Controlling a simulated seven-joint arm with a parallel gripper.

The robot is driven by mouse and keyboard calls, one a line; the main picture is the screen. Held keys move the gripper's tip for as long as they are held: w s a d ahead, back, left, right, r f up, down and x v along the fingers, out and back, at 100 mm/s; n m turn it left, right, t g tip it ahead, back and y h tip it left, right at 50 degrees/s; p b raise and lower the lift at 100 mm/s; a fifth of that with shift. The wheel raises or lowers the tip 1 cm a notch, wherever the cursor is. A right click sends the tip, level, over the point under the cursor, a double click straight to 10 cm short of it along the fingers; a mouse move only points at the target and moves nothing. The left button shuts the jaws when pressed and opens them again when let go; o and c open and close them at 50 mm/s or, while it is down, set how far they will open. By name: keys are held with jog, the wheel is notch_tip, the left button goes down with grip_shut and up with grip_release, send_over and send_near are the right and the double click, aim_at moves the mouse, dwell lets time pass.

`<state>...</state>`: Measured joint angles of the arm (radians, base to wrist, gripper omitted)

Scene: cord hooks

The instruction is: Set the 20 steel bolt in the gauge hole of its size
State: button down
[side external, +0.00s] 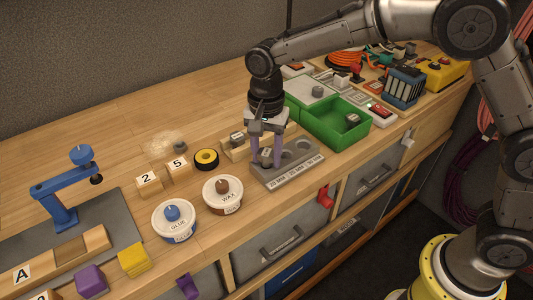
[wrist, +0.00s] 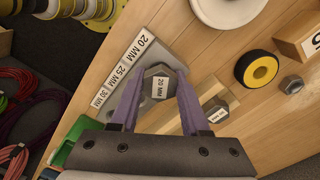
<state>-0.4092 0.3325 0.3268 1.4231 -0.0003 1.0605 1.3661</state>
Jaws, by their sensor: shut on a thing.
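A grey steel bolt with a hex head labelled 20 MM (wrist: 160,86) is between the purple fingers of my gripper (side external: 267,158). The fingers are shut on the head, and they also show in the wrist view (wrist: 158,92). The grey gauge block (side external: 290,172) has labels 20 MM, 25 MM and 30 MM along its front. The bolt is at the 20 MM end, over or in that hole. The hole and the bolt's shank are hidden, so I cannot tell how deep it is. The other two holes look empty.
A wooden holder (side external: 229,154) with another labelled bolt (side external: 237,138) stands just behind the gauge. A loose bolt (side external: 179,147) lies farther left. A green bin (side external: 339,134) is close on the right. Wax (side external: 222,194) and glue (side external: 174,222) tubs stand on the left.

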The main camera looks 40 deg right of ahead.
jog(key=shift+r, duration=0.1)
grip_release()
dwell(0.4)
jog(key=shift+r, duration=3.45)
